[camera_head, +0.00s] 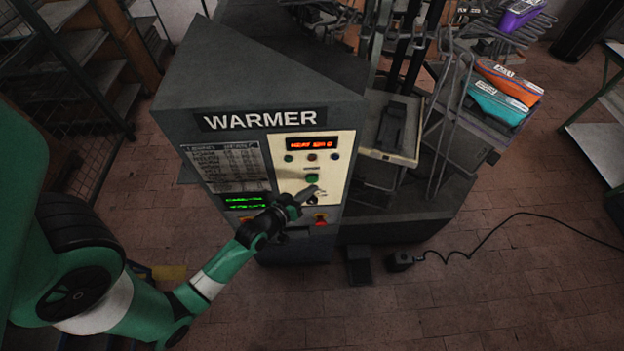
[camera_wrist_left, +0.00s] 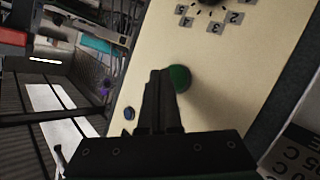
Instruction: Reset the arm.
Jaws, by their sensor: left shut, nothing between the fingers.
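The grey machine labelled WARMER (camera_head: 265,118) stands in the middle of the head view. Its cream control panel (camera_head: 340,150) carries a red lit display (camera_head: 311,143) and a green button (camera_head: 312,179). My left gripper (camera_head: 312,190) is shut and empty in front of the panel, just below the green button. In the left wrist view, the closed fingers (camera_wrist_left: 160,74) overlap the left edge of the green button (camera_wrist_left: 180,78); I cannot tell if they touch it. A numbered dial (camera_wrist_left: 212,4) shows at the top. My right gripper is out of view.
A red knob (camera_head: 320,219) sits low on the machine. A rack at the right holds orange (camera_head: 508,81) and teal (camera_head: 499,103) items. A black pedal (camera_head: 400,261) with a cable lies on the brick floor. Shelves stand at the left.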

